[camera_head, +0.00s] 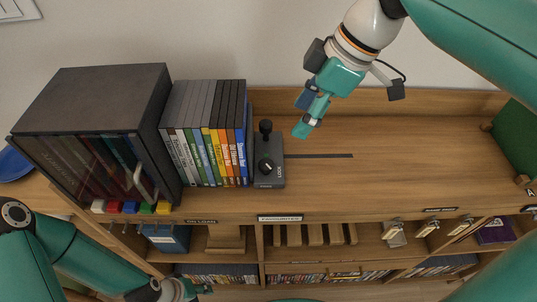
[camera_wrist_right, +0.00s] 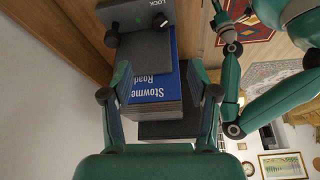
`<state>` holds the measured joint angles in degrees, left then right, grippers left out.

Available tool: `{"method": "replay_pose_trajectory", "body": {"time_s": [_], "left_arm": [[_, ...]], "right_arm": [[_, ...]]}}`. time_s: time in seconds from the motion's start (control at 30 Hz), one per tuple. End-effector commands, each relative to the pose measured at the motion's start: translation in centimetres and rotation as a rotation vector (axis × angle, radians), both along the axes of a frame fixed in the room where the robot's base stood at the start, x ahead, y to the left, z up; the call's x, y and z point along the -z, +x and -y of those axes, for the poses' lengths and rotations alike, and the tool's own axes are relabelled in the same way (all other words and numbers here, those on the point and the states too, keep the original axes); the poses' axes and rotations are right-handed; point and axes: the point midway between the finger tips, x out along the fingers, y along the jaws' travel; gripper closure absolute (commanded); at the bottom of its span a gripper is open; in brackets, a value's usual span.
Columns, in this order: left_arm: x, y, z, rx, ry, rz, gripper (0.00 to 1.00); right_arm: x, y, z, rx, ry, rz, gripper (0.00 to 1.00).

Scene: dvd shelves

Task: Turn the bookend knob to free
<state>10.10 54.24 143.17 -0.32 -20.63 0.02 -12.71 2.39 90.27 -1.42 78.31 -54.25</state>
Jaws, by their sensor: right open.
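The dark grey bookend (camera_head: 270,180) stands on the shelf top against the right end of the DVD row. It carries a black round knob (camera_head: 265,165) near a white LOCK label, and a black ball-topped lever (camera_head: 265,126) behind it. In the right wrist view the knob (camera_wrist_right: 160,22) shows a white mark, beside the LOCK lettering. My right gripper (camera_head: 303,127) is above the shelf, right of the bookend and apart from it. Its fingers (camera_wrist_right: 160,70) are spread and empty in the wrist view. My left gripper (camera_head: 182,290) is low at the front left; its jaws are unclear.
DVDs (camera_head: 205,135) stand left of the bookend, beside a black cabinet (camera_head: 95,110). A dark slot (camera_head: 320,156) runs right from the bookend. The shelf top (camera_head: 410,160) is clear up to a green object (camera_head: 518,140). Tagged compartments lie below the front edge.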

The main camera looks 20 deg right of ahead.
Motion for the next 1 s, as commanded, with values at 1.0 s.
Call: {"method": "replay_pose_trajectory", "body": {"time_s": [1.0], "left_arm": [[0.4, 0.0, 0.0, 0.0, 0.0, 0.0, 0.6]], "right_arm": [[14.3, 2.4, -5.3, 0.002, -0.001, 0.0, 0.4]]}}
